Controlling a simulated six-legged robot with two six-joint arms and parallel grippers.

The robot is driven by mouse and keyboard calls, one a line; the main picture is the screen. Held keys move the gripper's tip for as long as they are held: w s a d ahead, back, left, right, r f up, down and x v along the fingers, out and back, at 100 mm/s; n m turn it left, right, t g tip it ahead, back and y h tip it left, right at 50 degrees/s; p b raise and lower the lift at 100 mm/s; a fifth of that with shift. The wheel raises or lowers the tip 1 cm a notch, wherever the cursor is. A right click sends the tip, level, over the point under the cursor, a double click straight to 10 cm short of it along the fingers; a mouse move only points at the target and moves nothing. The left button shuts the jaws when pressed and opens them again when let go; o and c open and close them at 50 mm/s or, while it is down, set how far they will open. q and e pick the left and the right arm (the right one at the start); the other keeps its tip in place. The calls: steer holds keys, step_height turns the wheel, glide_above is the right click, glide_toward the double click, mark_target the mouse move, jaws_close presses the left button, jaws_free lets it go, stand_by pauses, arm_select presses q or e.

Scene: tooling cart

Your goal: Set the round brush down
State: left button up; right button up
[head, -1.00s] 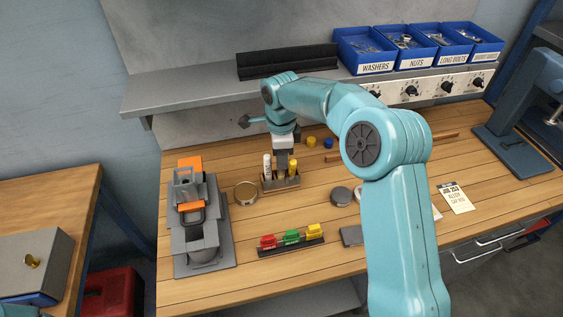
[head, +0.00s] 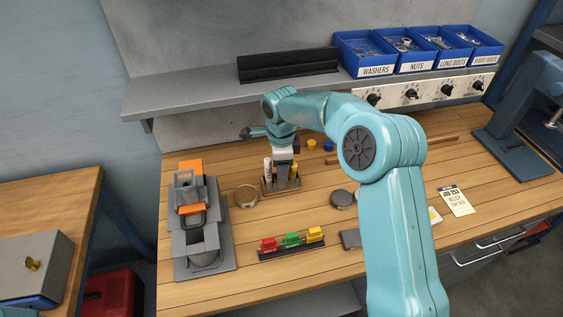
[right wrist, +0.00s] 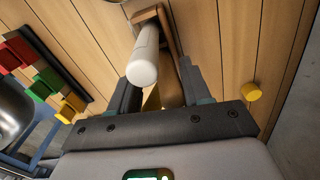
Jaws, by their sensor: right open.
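The small wooden holder (head: 281,186) stands near the middle of the bench. A white cylindrical tool (head: 267,168) and a yellow-topped tool (head: 293,170) stand upright in it. My right gripper (head: 283,163) points down over the holder, its fingers open among the tools. In the right wrist view the white cylinder (right wrist: 144,60) rises by the left finger, and a brown surface with a yellow patch shows between the fingers (right wrist: 160,88). I cannot tell which piece is the round brush; the gripper partly hides the holder's contents. My left gripper is not in view.
A round tin (head: 245,196) and a grey fixture with orange parts (head: 203,222) stand left of the holder. A rack of red, green and yellow blocks (head: 291,245) lies in front. A yellow cap (head: 311,145) and a blue one (head: 328,145) sit behind. The shelf edge overhangs the back.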

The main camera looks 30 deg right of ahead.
step_height(320, 180, up, 12)
steer(key=shift+w+f, duration=0.1)
steer(key=shift+r, duration=0.3)
steer(key=shift+f, duration=0.1)
stand_by(0.4)
